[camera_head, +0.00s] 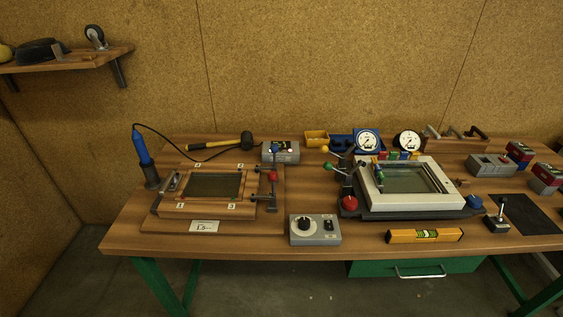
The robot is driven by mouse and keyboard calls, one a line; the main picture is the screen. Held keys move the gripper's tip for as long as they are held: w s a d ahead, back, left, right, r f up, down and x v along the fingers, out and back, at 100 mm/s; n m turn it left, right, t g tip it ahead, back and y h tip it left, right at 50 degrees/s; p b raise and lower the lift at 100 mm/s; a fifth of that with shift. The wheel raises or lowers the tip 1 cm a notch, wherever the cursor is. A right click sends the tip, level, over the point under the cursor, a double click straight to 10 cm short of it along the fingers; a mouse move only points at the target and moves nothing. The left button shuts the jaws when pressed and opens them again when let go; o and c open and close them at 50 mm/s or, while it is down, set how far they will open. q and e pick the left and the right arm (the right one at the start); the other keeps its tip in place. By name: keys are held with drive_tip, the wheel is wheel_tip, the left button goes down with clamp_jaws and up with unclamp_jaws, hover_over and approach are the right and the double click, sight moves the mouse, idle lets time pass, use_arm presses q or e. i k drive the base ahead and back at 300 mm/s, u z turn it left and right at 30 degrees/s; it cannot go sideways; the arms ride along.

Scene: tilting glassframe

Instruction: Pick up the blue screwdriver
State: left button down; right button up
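The blue screwdriver (141,147) stands upright, leaning slightly, at the left end of the workbench. Its lower end sits in a small dark holder (152,178). A thin black cable (165,138) leaves its top and curves right and down to the bench, toward a grey box with lights (281,152). Neither of my grippers shows in the head view.
A wooden frame fixture (167,210) stands right of the screwdriver, and a rubber mallet (220,144) lies behind it. A grey knob box (314,230), a white-framed tilting fixture (416,206) and a yellow level (425,236) occupy the middle and right of the wooden bench (125,232).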

sight(146, 161)
drive_tip(key=k, duration=0.55)
drive_tip(key=u, duration=0.7)
drive_tip(key=i, duration=1.55)
drive_tip(key=z, duration=0.2)
